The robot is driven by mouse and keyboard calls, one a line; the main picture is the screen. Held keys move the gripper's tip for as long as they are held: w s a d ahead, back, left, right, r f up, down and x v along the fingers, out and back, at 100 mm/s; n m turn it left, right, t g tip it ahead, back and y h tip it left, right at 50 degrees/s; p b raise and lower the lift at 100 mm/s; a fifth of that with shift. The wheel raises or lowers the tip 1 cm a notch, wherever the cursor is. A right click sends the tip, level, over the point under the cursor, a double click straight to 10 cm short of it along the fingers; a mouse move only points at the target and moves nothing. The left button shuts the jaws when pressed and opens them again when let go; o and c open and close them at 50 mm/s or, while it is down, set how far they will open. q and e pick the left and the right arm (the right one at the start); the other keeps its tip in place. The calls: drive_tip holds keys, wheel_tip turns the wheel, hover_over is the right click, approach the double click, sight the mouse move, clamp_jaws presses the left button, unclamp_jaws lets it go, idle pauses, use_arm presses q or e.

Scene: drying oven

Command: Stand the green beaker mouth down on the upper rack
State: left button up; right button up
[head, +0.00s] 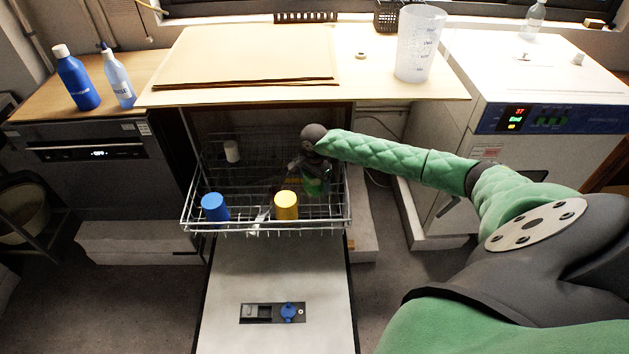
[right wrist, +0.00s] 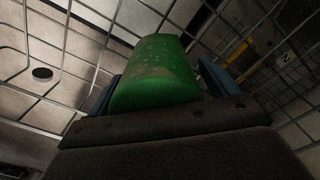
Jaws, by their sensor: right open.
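The green beaker (head: 317,187) is at the right side of the pulled-out upper rack (head: 270,229), partly hidden by my right gripper. My right gripper (head: 312,170) reaches down over the rack from the right and is open. In the right wrist view the green beaker (right wrist: 158,72) lies between the two spread fingers (right wrist: 158,88), with one finger on each side. Whether a finger touches it cannot be told. Its mouth is not clearly visible. My left gripper is not in view.
A blue beaker (head: 214,207) and a yellow beaker (head: 286,205) stand at the rack's front. A small white item (head: 231,151) is at its back left. The open door (head: 270,275) lies below. A wooden worktop (head: 400,88) overhangs the rack's back.

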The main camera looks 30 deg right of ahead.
wheel_tip(320, 180, up, 7)
drive_tip(key=shift+r+b, duration=0.1)
drive_tip(key=shift+b, duration=0.85)
drive_tip(key=shift+r, duration=0.25)
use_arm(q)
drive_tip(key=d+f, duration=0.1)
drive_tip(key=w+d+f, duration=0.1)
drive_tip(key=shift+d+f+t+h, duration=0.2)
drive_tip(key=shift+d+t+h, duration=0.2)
